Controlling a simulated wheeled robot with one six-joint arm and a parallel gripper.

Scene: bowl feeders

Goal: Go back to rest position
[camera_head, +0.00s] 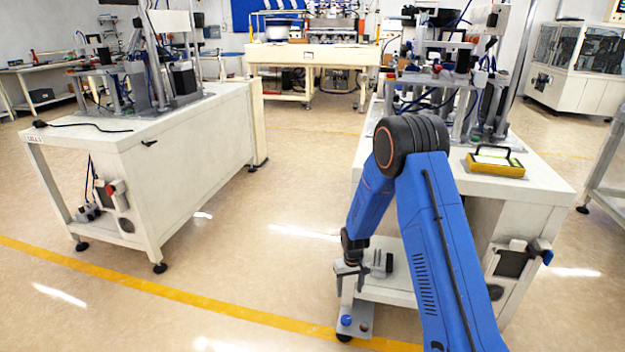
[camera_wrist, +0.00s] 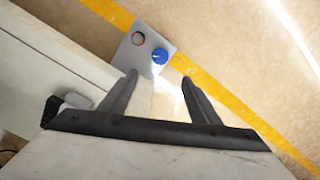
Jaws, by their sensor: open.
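My gripper (camera_head: 350,280) hangs low at the front left of the right workbench, with my blue arm bent above it. In the wrist view my gripper (camera_wrist: 160,79) has its two dark fingers spread apart, with nothing held between them. The plate also shows below my gripper in the head view (camera_head: 352,333). Whether a fingertip touches the plate cannot be told.
The right workbench (camera_head: 535,185) carries feeder equipment and a yellow-framed box (camera_head: 495,162). A white workbench (camera_head: 190,150) stands at left, with a clear floor aisle (camera_head: 300,200) between them. A yellow line (camera_head: 150,288) crosses the floor. Another machine table (camera_head: 312,55) stands at the back.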

